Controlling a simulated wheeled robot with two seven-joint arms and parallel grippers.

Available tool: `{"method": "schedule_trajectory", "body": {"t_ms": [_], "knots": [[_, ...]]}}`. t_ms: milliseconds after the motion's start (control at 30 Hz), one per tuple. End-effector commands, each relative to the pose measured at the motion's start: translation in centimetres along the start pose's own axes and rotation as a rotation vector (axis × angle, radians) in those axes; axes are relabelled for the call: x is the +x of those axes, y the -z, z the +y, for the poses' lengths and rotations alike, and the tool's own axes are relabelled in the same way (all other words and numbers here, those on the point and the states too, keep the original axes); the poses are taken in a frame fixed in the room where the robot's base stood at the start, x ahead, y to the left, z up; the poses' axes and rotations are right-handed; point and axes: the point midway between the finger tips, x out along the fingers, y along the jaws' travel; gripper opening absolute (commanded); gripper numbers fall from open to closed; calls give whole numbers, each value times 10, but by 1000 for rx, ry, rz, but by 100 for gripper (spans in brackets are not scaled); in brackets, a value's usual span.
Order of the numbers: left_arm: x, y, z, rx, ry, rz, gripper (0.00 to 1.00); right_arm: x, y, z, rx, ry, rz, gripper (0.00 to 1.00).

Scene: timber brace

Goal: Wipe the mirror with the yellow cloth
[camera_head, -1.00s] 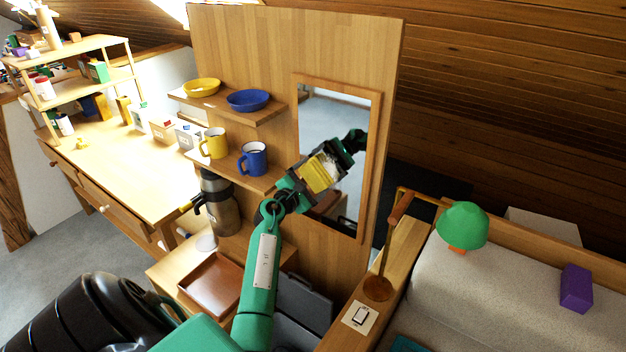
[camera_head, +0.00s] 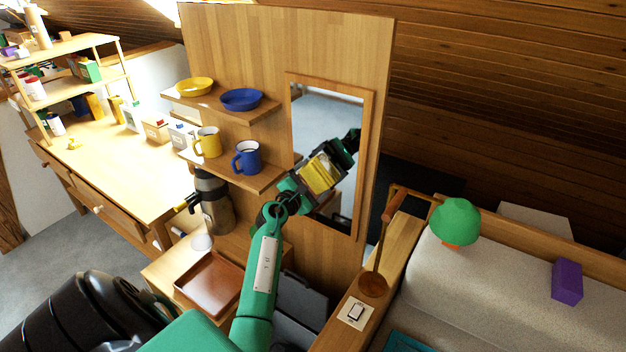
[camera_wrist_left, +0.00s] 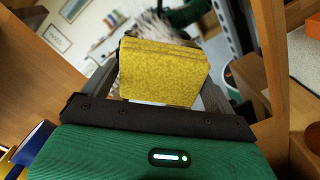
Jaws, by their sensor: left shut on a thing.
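The mirror (camera_head: 326,112) hangs in a wooden frame on the upright wood panel. My left gripper (camera_head: 322,172) is in front of its middle, shut on the yellow cloth (camera_head: 317,177). In the left wrist view the cloth (camera_wrist_left: 163,72) is a folded yellow block between the two fingers, with the mirror glass (camera_wrist_left: 100,22) behind it. The reflection of my arm shows in the glass close to the cloth. I cannot tell whether the cloth touches the glass. My right gripper is not in view.
Shelves left of the mirror hold a blue bowl (camera_head: 241,99), yellow bowl (camera_head: 193,87), blue mug (camera_head: 246,158) and yellow mug (camera_head: 207,142). A brown tray (camera_head: 209,282) lies below. A green lamp (camera_head: 456,221) stands at right.

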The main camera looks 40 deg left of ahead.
Motion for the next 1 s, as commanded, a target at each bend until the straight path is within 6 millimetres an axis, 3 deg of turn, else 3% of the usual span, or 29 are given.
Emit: {"method": "schedule_trajectory", "body": {"t_ms": [400,1000], "knots": [[-2,-17,-15,-1,2,-2,67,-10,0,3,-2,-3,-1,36],[-2,-23,-22,-1,2,-1,67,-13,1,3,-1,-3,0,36]]}}
